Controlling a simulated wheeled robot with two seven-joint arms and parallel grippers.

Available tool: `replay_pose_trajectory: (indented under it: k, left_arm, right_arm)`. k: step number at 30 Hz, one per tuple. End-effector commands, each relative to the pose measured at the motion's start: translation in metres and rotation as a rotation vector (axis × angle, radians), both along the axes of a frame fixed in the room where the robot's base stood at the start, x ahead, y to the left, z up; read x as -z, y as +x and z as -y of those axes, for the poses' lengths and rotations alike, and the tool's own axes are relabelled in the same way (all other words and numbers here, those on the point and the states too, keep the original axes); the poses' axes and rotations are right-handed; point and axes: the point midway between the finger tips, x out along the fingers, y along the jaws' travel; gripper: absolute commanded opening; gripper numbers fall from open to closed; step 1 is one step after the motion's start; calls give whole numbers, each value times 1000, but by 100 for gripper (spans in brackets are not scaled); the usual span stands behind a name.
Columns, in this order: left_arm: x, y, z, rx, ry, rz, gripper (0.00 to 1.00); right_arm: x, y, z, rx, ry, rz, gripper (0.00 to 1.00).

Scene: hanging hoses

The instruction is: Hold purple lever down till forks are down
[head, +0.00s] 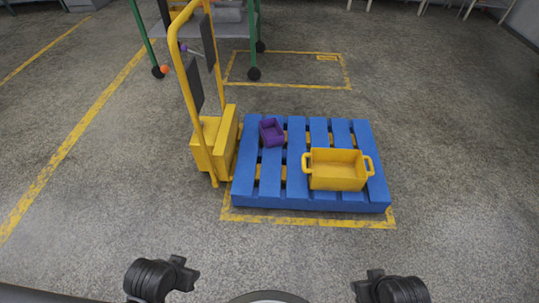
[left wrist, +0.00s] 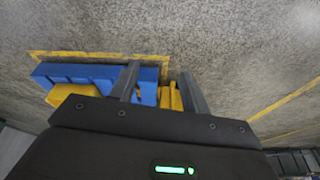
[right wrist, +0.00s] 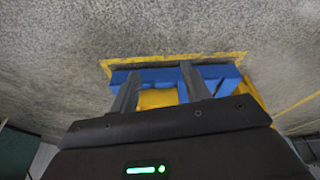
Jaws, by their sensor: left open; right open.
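A yellow pallet truck (head: 205,145) stands at the left end of a blue pallet (head: 300,197) in the head view. A small lever with a purple tip (head: 183,48) sticks out near the top of its tall yellow handle frame (head: 182,75). Yellow forks (head: 257,172) show in the gaps between the pallet boards; their exact height cannot be told. My left gripper (left wrist: 160,86) is open and empty in the left wrist view. My right gripper (right wrist: 160,86) is open and empty in the right wrist view. Both are apart from the lever.
An orange knob (head: 164,69) shows left of the handle frame. A green-legged rack (head: 252,45) stands behind. The grey floor in front of the pallet is clear.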

Motion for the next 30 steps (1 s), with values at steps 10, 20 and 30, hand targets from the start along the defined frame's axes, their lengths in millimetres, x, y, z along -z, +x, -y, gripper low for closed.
replay_pose_trajectory:
  k: [10,20,30]
  left_arm:
    - [0,0,0,0,0,0,45]
    - [46,7,1,6,5,-43,2]
    - [165,-63,-15,26,24,-138,0]
  right_arm:
    - [0,0,0,0,0,0,47]
    - [46,7,-1,-5,-6,-43,47]
    - [164,-63,15,-25,-24,-137,47]
